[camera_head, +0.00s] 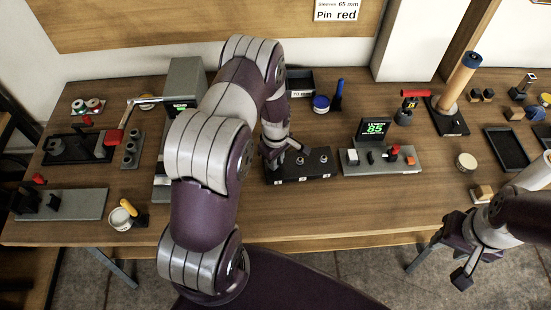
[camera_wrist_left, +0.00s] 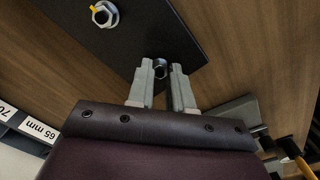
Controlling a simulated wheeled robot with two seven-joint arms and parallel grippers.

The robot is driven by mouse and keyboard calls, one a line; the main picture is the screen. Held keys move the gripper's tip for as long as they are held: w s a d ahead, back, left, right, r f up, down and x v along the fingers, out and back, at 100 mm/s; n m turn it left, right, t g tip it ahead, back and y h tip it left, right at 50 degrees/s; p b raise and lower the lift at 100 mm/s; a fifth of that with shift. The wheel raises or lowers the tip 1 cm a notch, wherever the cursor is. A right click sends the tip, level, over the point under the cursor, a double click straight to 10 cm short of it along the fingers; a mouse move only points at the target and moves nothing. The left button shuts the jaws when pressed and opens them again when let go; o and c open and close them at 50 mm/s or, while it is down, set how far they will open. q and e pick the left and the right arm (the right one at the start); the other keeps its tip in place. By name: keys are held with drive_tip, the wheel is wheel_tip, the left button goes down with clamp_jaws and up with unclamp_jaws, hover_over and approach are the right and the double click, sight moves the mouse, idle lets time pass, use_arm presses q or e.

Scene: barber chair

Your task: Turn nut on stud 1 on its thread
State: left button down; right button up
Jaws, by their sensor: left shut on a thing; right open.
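The black stud block (camera_head: 312,170) stands near the middle of the bench, with its positions labelled 1 to 3 along the front. My left gripper (camera_head: 276,163) is lowered over its left end and covers stud 1 in the head view. In the left wrist view, the left fingers (camera_wrist_left: 162,82) are shut on a small metal nut (camera_wrist_left: 160,69) at the dark block. The stud under it cannot be made out. Another stud with a nut (camera_wrist_left: 103,14) and an orange mark stands apart. My right gripper (camera_head: 458,254) is open and empty at the lower right, off the bench front.
A grey fixture with a green display (camera_head: 376,130) stands right of the block. A blue tin (camera_head: 321,104) and a labelled bin (camera_head: 300,84) are behind it. A dark tray (camera_head: 507,149) lies at right. Bench front (camera_head: 330,215) is clear.

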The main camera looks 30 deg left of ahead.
use_arm(q)
drive_tip(key=shift+m, duration=0.4)
drive_tip(key=m, duration=0.3)
drive_tip(key=shift+m+b, duration=0.3)
drive_tip(key=m, duration=0.4)
drive_tip(key=shift+w+m, duration=0.1)
drive_tip(key=shift+m, duration=0.2)
drive_tip(key=m, duration=0.4)
drive_tip(key=shift+r+m+b, duration=0.1)
drive_tip(key=shift+m+b, duration=0.2)
drive_tip(key=shift+m, duration=1.8)
drive_tip(key=c, duration=1)
unclamp_jaws()
